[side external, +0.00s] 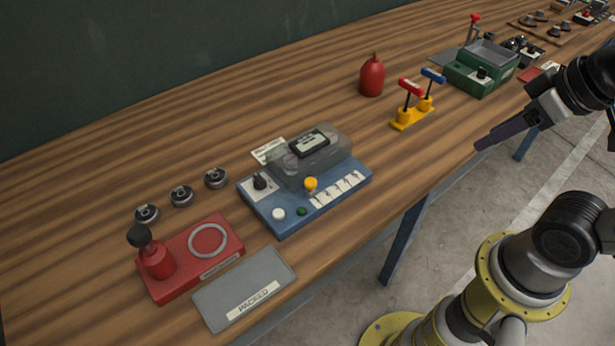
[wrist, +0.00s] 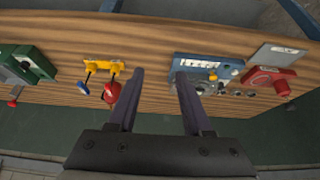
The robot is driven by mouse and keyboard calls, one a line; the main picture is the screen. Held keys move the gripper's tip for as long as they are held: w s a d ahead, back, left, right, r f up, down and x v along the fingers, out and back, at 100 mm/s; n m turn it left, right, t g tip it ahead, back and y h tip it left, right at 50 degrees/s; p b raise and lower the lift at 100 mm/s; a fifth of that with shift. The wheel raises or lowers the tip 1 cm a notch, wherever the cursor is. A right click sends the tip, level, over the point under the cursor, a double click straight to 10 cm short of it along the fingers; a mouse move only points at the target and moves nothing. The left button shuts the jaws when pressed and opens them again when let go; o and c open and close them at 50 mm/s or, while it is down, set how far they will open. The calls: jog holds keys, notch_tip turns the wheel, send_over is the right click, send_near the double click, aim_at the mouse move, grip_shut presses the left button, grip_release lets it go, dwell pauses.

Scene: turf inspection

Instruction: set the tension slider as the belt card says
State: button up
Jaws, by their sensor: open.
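A blue machine (side external: 283,228) with a clear cover (side external: 335,152) sits on the bench. On its front, a yellow knob (side external: 311,184) stands beside a row of white marked fields (side external: 338,190); I cannot tell surely whether this knob is the tension slider. A small white card (side external: 267,150) lies behind the machine, its print too small to read. The machine also shows in the wrist view (wrist: 232,65), right of my gripper, with the yellow knob (wrist: 213,76). My gripper (wrist: 159,75) is open and empty. In the side view it (side external: 480,145) hangs off the bench's front edge, well right of the machine.
A red press (side external: 190,276), a grey PACKED plate (side external: 235,298) and several round dark pieces (side external: 181,195) lie left of the machine. A yellow stand (side external: 412,119) with red and blue levers, a red bottle (side external: 372,76) and a green box (side external: 485,80) stand right.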

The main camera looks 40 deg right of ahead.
dwell(0.4)
jog(key=shift+o, duration=0.9)
jog(key=w+a+r+m+y, duration=0.1)
jog(key=w+a+r, duration=0.1)
jog(key=w+r, duration=0.2)
jog(key=g+y, duration=0.3)
jog(key=g, duration=0.2)
send_over(312, 181)
jog(key=d, duration=0.4)
notch_tip(312, 181, down, 8)
jog(key=shift+m, duration=0.4)
jog(key=x, duration=1.3)
jog(key=shift+s+d+f, duration=0.2)
jog(key=shift+s+d, duration=0.15)
grip_shut()
